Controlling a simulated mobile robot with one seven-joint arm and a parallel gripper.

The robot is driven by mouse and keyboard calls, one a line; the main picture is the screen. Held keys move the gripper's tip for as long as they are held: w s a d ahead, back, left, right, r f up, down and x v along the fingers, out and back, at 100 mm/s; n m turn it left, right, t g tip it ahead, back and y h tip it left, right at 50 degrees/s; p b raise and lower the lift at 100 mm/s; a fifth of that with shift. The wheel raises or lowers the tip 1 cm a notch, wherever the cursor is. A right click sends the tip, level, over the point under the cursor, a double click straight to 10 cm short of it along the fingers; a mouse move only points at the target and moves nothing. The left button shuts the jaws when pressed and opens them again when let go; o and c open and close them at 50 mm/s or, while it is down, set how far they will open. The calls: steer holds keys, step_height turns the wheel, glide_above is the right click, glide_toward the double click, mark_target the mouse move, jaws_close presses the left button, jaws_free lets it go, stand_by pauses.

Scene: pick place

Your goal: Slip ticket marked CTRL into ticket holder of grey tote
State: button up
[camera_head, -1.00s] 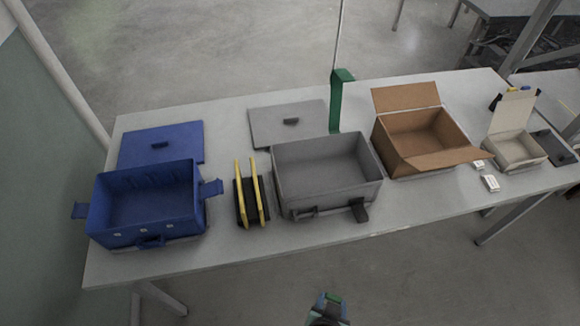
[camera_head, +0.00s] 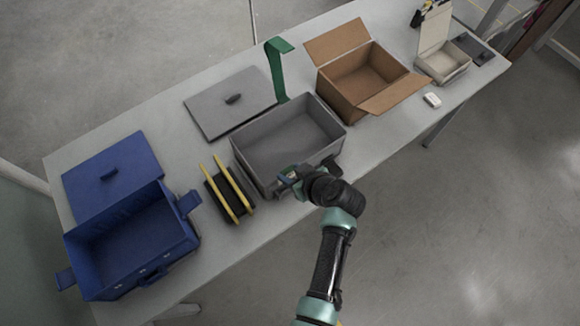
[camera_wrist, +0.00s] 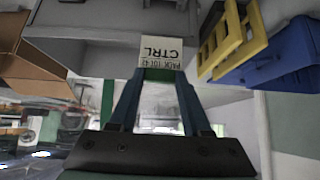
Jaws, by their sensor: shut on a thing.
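The grey tote (camera_head: 247,165) stands open on the table, in the middle of the head view. Its ticket holder cannot be made out clearly. My gripper (camera_head: 288,178) is at the tote's front wall. In the wrist view my gripper (camera_wrist: 158,72) is shut on a white ticket (camera_wrist: 162,45) with CTRL printed on it. The ticket sticks out past the fingertips, its print upside down in that view. The tote's grey wall (camera_wrist: 100,33) appears close behind it; whether the ticket touches it I cannot tell. In the head view the ticket is not clearly visible.
Left of the tote stand a black-and-yellow rack (camera_head: 240,206) and an open blue tote (camera_head: 190,240). To the right are a cardboard box (camera_head: 345,98), a white item (camera_head: 432,100) and a small beige box (camera_head: 425,65). A grey lid (camera_head: 215,112) lies behind.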

steer(key=shift+f+b, duration=2.15)
steer(key=shift+f, duration=0.55)
steer(key=shift+f+b, duration=2.25)
steer(key=shift+b, duration=0.5)
stand_by(0.5)
steer(key=o, duration=1.3)
steer(key=shift+c, duration=0.7)
steer(key=shift+r, duration=0.15)
